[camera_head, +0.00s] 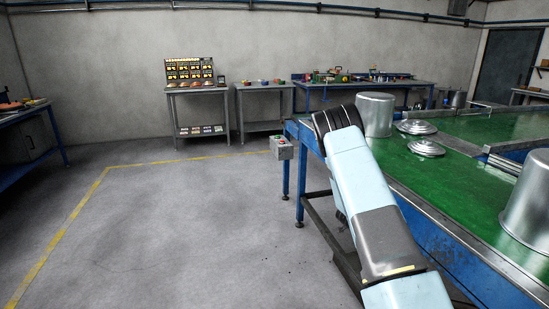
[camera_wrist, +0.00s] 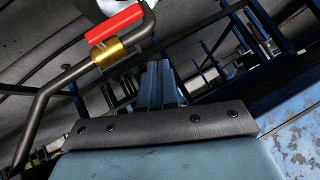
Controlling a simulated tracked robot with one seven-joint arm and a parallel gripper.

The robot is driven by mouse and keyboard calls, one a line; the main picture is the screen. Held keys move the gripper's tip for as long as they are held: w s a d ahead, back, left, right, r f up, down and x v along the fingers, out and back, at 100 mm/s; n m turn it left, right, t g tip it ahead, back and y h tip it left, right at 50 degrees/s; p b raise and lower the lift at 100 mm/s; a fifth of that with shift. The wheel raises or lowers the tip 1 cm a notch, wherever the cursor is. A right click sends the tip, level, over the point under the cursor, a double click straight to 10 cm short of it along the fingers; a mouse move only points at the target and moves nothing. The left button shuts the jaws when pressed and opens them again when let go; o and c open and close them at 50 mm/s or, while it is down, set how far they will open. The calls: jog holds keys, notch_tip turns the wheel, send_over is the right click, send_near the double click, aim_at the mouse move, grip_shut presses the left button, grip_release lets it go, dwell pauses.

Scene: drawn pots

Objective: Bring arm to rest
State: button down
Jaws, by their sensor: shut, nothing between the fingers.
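My arm (camera_head: 370,195) reaches up across the right half of the head view, in front of the near edge of the green-topped bench (camera_head: 470,205). Its dark upper joint shows beside a tall metal pot. My gripper (camera_wrist: 158,68) shows in the wrist view as narrow blue-grey fingers close together beyond a dark screwed plate. It is shut and empty. It is hidden in the head view. A bent dark pipe with a red lever (camera_wrist: 114,24) and a brass-coloured collar is at the upper left of the wrist view.
A metal pot (camera_head: 375,115) and two lids (camera_head: 426,148) (camera_head: 416,127) stand on the green bench. A larger pot (camera_head: 529,205) is at the right edge. A grey control box (camera_head: 281,148) hangs at the bench's left end. The floor to the left is clear.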

jog(key=s+a+r+n+t+y, duration=0.1)
jog(key=a+r+n+y, duration=0.1)
jog(key=a+r, duration=0.5)
jog(key=s+a+r+n+y, duration=0.2)
jog(key=a+r+y, duration=0.1)
jog(key=r, duration=0.9)
jog(key=s+a+r+n+t+y, duration=0.1)
jog(key=a+r+n+y, duration=0.1)
jog(key=a+r, duration=0.5)
jog(key=s+a+r+n+y, duration=0.2)
jog(key=s+a+r+n, duration=0.2)
jog(key=s+r, duration=0.85)
jog(key=s+a+r+n, duration=0.1)
jog(key=s+r+n, duration=0.1)
jog(key=s, duration=0.7)
jog(key=s+a+r+n+g, duration=0.1)
jog(key=s+r+n, duration=0.2)
jog(key=s, duration=0.7)
jog(key=s+a+r+n, duration=0.1)
jog(key=s+r, duration=0.3)
jog(key=s, duration=0.6)
jog(key=shift+s+a+n+h, duration=0.15)
jog(key=shift+a+n+h, duration=0.2)
jog(key=shift+n, duration=0.35)
